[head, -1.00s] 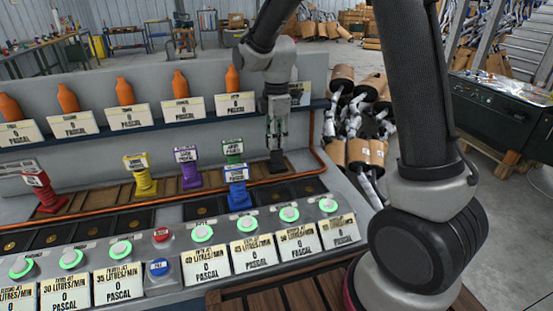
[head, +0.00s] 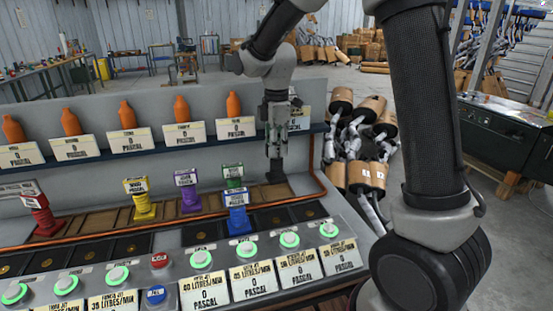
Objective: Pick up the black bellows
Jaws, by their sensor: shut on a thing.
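The black bellows (head: 276,172) is at the right end of the row of coloured bellows, in front of the grey back panel. My gripper (head: 276,153) points straight down from above and is shut on its upper part. The dark base of the bellows shows below the fingers, upright, over the wooden slats (head: 300,185). Whether a small gap lies under it is hard to tell. No label shows on it.
The green bellows (head: 233,175) and blue bellows (head: 238,222) stand just left of the black one. Purple (head: 189,200), yellow (head: 143,210) and red (head: 43,222) bellows stand farther left. Orange bottles (head: 181,108) line the shelf behind. An orange pipe (head: 318,180) edges the right side.

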